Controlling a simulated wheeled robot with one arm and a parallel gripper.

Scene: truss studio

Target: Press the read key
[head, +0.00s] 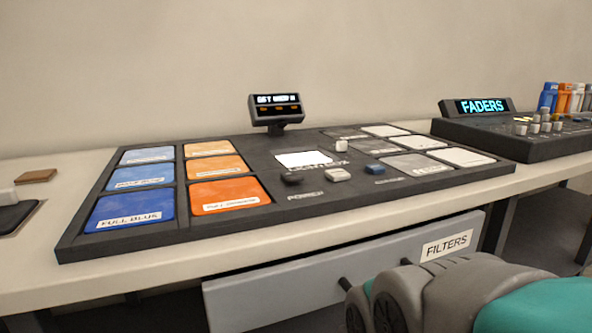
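A dark panel (252,149) lies on the table, with a lit white lightbox window (304,159) in its middle. In front of the window are a black knob (292,179) above a label that seems to read POWER, a pale key (338,175) and a blue key (375,169). The labels by the pale and blue keys are too small to read, so I cannot tell which is the read key. A small display (276,105) with lit text stands behind the window. My arm shows at the lower right, in front of the table; my gripper is not in view.
Blue filters (135,176) and orange filters (222,164) fill the panel's left; grey and white ones (462,157) fill its right, with a pale cube (341,146) nearby. A FADERS console (510,135) stands right. A FILTERS drawer (290,285) is below the tabletop.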

